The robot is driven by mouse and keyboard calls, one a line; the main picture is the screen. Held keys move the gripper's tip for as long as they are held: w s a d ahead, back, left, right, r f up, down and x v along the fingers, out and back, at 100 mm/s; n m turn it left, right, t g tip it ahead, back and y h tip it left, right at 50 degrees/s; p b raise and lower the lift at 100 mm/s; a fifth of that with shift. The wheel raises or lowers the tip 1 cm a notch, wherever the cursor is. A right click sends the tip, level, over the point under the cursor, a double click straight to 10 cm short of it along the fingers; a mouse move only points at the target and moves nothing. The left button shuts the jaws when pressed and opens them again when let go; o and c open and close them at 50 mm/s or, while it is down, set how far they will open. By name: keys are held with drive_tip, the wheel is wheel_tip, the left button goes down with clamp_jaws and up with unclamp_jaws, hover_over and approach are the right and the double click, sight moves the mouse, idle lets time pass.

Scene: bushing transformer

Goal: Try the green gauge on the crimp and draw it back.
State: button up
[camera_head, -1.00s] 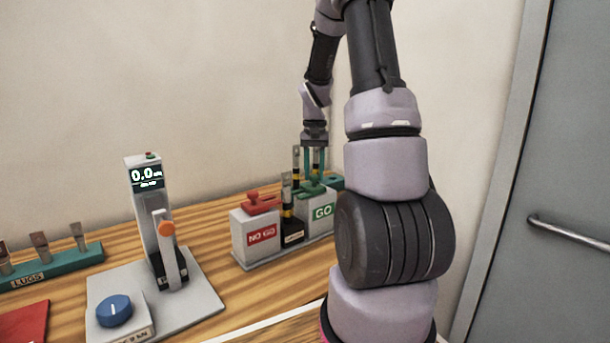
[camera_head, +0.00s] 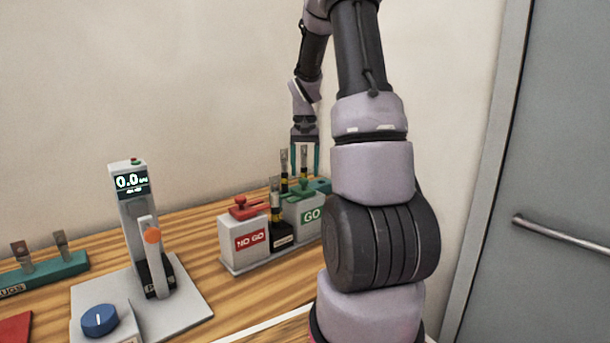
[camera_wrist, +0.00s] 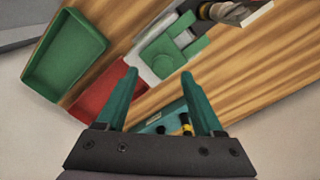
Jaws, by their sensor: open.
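The green gauge (camera_head: 308,190) lies on the white block marked GO; in the wrist view the green gauge (camera_wrist: 163,58) is just beyond my fingertips. My gripper (camera_head: 305,173) is above and behind it in the head view, pointing down. In the wrist view my gripper (camera_wrist: 158,75) shows two teal fingers spread apart, with nothing held between them. The crimp (camera_head: 276,212), an upright lug with a dark and yellow sleeve, stands in the black holder between the NO GO and GO blocks. It seems to show at the top of the wrist view (camera_wrist: 228,12), partly cut off.
The red gauge (camera_head: 250,207) lies on the NO GO block (camera_head: 248,242). Other lugs stand behind the green gauge in a teal rack (camera_wrist: 174,118), near my fingers. A tester with a display (camera_head: 132,182) and lever is left. The wrist view shows a green tray (camera_wrist: 65,58) and red tray.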

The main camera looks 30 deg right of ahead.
sight(305, 179)
wheel_tip(305, 179, up, 9)
drive_tip(key=shift+f, duration=0.2)
idle(0.5)
drive_tip(key=s+a+r+n+t, duration=0.1)
drive_tip(key=s+a+r+t, duration=0.2)
drive_tip(key=s+a+r, duration=0.6)
drive_tip(key=s+a+r+n+t+y, duration=0.1)
drive_tip(key=s+a+t, duration=0.3)
drive_tip(key=s+a, duration=0.5)
drive_tip(key=shift+s+a+r+n+y, duration=0.3)
drive_tip(key=shift+s+a+y, duration=0.15)
drive_tip(key=shift+s, duration=1.5)
